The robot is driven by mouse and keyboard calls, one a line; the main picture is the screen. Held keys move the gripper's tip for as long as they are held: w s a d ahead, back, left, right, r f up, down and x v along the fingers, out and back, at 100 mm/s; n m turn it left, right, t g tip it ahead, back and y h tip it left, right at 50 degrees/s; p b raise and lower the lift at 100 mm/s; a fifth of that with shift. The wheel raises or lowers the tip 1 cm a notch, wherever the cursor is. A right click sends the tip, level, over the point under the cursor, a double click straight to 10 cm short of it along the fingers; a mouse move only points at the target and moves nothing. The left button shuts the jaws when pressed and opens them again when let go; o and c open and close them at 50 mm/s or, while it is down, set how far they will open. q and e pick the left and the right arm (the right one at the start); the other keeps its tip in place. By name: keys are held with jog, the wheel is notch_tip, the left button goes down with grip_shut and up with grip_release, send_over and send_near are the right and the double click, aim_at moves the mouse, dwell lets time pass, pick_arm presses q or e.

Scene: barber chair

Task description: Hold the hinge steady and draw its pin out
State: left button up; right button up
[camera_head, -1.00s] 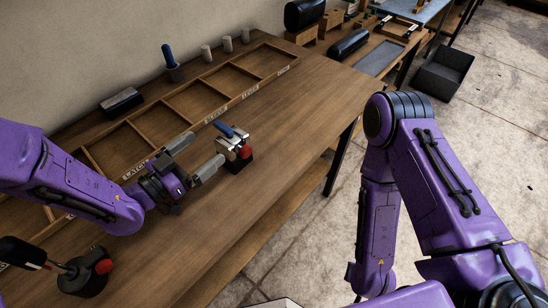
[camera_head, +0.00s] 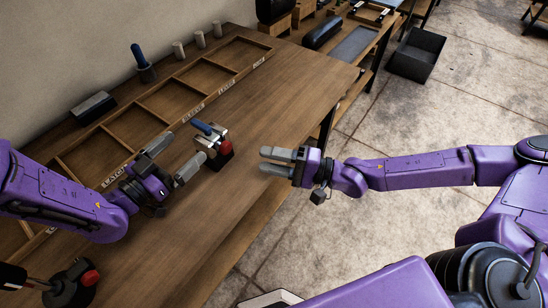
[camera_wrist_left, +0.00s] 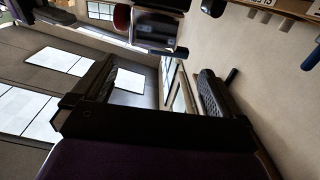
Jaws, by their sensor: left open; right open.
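The hinge (camera_head: 217,140) is a small metallic piece with a blue-handled part on top, held in a dark block with a red knob, on the wooden bench. My left gripper (camera_head: 180,158) is open just left of it, fingers pointing towards it and empty. In the left wrist view, what looks like the hinge (camera_wrist_left: 157,24) shows at the top edge, partly cut off. My right gripper (camera_head: 268,160) is open and empty, right of the hinge by the bench's right edge, fingers pointing left.
A divided wooden tray (camera_head: 205,91) with labels runs along the wall side. A black tool holder with a red knob (camera_head: 72,285) stands at the near left. A dark block (camera_head: 93,107) and several grey cylinders stand behind the tray.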

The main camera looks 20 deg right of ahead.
aim_at(202, 131)
pick_arm(q)
jog(key=x, duration=1)
jog(key=shift+w+d, duration=0.1)
jog(key=shift+w, duration=0.1)
jog(key=shift+c, duration=0.3)
jog(key=c, duration=1)
jog(key=o, duration=1.1)
jog(key=shift+c, duration=0.2)
jog(key=v, duration=1.2)
